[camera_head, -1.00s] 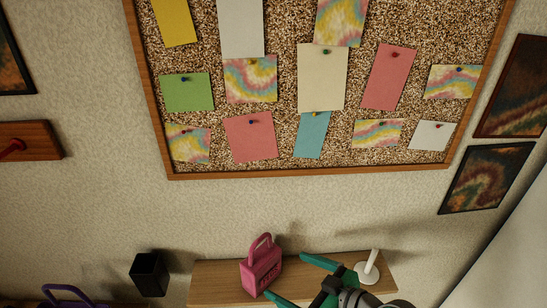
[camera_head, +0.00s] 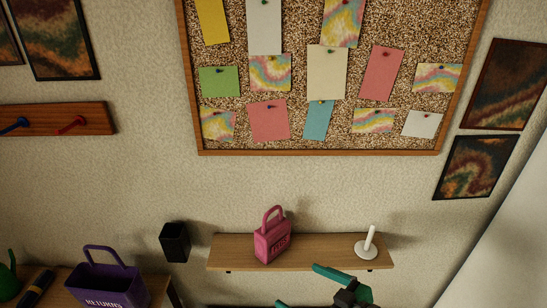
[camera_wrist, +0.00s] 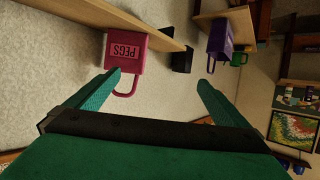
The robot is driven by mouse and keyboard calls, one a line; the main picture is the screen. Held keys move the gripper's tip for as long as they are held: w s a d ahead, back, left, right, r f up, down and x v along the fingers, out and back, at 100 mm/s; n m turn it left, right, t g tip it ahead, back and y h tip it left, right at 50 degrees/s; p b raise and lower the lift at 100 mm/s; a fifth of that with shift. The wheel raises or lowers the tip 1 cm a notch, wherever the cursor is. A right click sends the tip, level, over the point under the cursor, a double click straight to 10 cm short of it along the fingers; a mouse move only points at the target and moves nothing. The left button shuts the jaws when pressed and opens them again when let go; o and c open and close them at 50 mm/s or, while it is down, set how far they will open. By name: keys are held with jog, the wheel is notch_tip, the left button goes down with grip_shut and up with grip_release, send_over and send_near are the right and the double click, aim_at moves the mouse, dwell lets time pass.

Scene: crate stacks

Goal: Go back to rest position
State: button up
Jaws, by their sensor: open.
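My gripper (camera_head: 305,287) is at the bottom of the head view, below and in front of the wall shelf, with part of it cut off by the frame edge. In the wrist view its two green fingers (camera_wrist: 160,82) are spread wide with nothing between them. A pink bin labelled PEGS (camera_head: 272,240) stands upright on the wooden wall shelf (camera_head: 225,253). The pink bin also shows in the wrist view (camera_wrist: 124,56), beyond the left finger and apart from it.
A white peg holder (camera_head: 367,245) stands at the shelf's right end. A black box (camera_head: 175,242) is left of the shelf. A purple RETURNS bin (camera_head: 106,283) is on a lower-left surface. A corkboard (camera_head: 320,152) and a peg rail (camera_head: 95,118) hang above.

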jog(key=s+a+f+m+t+h, duration=0.1)
jog(key=s+a+f+m+h, duration=0.1)
jog(key=s+f+m, duration=0.3)
jog(key=s+a+f+m+t+h, duration=0.1)
jog(key=a+f+m+h, duration=0.15)
jog(key=f, duration=0.45)
jog(key=s+a+f+m+t+h, duration=0.1)
jog(key=s+f+m+h, duration=0.2)
jog(key=f, duration=0.4)
jog(key=s+h, duration=0.3)
jog(key=s, duration=0.8)
jog(key=s+a+r+n+t, duration=0.1)
jog(key=s+a+r+t, duration=0.1)
jog(key=s+r, duration=0.4)
jog(key=s+y, duration=0.1)
jog(key=s, duration=0.3)
jog(key=shift+s+a+r+t, duration=0.15)
jog(key=shift+s+r+t, duration=0.05)
jog(key=shift+s+t, duration=0.2)
